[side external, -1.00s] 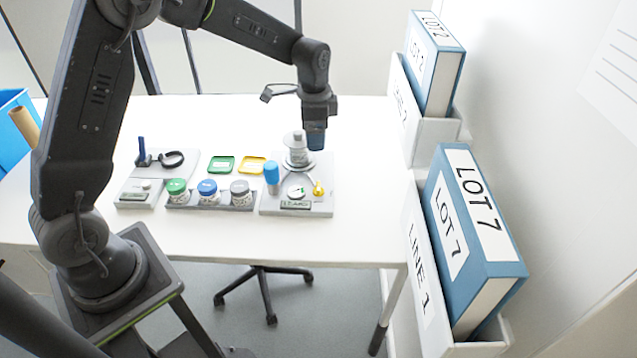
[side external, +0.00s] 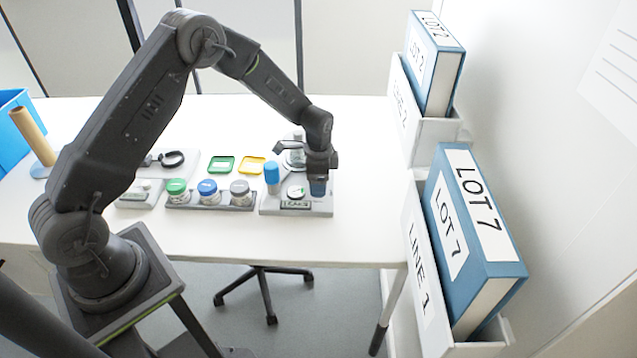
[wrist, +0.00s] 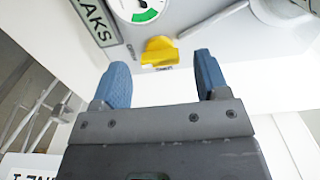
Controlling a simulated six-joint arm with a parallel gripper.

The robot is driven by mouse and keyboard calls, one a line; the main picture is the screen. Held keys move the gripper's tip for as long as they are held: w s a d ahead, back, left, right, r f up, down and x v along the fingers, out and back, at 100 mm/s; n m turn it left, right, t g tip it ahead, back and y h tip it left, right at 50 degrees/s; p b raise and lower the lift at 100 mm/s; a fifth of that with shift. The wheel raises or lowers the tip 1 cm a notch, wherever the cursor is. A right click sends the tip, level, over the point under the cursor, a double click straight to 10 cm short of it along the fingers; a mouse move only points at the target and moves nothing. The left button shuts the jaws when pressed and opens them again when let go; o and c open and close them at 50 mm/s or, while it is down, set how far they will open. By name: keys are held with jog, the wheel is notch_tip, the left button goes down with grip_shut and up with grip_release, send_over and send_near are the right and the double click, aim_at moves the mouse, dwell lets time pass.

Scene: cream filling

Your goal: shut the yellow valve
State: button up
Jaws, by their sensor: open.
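The yellow valve (wrist: 159,52) is a small knob near the top middle of the wrist view, on a pale station with a dial and printed labels. Its handle lies roughly across that picture. My gripper (wrist: 160,75) is open, with a blue fingertip to each side of the valve; the fingers look apart from it. In the side external view my gripper (side external: 318,187) points down over the right front part of the station (side external: 270,209) and hides the valve there.
A round gauge (wrist: 141,7) with a green band sits just beyond the valve. A metal pipe (wrist: 215,18) runs to its right. A blue cylinder (side external: 272,178) stands left of my gripper, and lidded jars (side external: 208,192) stand farther left. Binders (side external: 470,225) stand at the right.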

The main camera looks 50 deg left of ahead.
jog(key=shift+f, duration=0.65)
jog(key=shift+c, duration=0.5)
jog(key=c, duration=0.8)
